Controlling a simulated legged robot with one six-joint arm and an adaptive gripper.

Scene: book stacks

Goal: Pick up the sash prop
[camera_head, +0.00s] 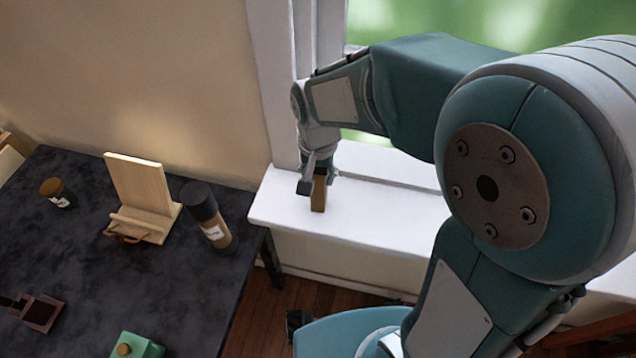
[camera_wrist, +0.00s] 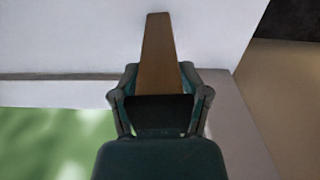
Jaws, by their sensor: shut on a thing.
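The sash prop (camera_head: 319,194) is a short brown wooden piece, upright at the white window sill (camera_head: 290,212). In the wrist view the sash prop (camera_wrist: 158,55) extends out from between the fingers, with the white sill behind it. My gripper (camera_head: 318,180) points down over the sill and is shut on the upper part of the prop. It also shows in the wrist view (camera_wrist: 160,95). The prop's lower end looks at or very near the sill; I cannot tell if it touches.
A dark table (camera_head: 120,290) stands left of the sill. It holds a wooden stand (camera_head: 140,190), a dark-capped bottle (camera_head: 208,215), a small jar (camera_head: 57,192), a green box (camera_head: 135,346) and a brown block (camera_head: 42,312). The window frame (camera_head: 272,80) rises close behind my gripper.

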